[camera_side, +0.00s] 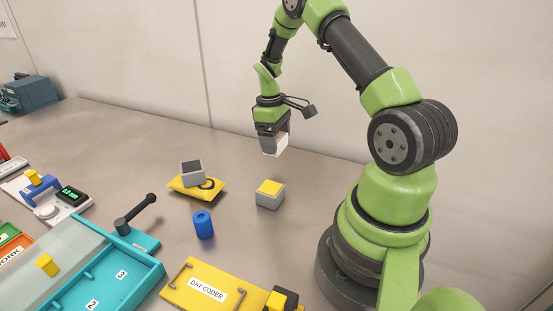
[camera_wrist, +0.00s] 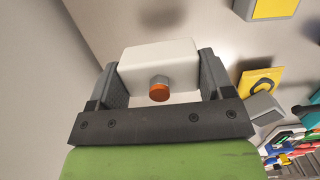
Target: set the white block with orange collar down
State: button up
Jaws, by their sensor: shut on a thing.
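The white block with an orange collar (camera_wrist: 160,62) is between the two jaws of my gripper (camera_wrist: 160,85) in the wrist view. A short grey stub with an orange end sticks out of its near face. In the side view my gripper (camera_side: 272,135) is shut on the white block (camera_side: 274,147) and holds it in the air above the back of the table. The block hangs clear of the table, behind the grey block with a yellow top. The orange part cannot be made out in the side view.
A grey block with a yellow top (camera_side: 269,196) stands in front of my gripper. A yellow pad (camera_side: 208,192) bears a grey block with a dark top (camera_side: 192,172). A blue cylinder (camera_side: 203,225), teal tray (camera_side: 150,272) and yellow plate (camera_side: 180,293) lie nearer. Bare table (camera_side: 130,135) lies at the back left.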

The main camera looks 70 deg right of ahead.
aim_at(276, 168)
jog(key=shift+f, duration=2.8)
jog(key=o, duration=1)
jog(key=shift+f, duration=0.1)
jog(key=shift+c, duration=0.2)
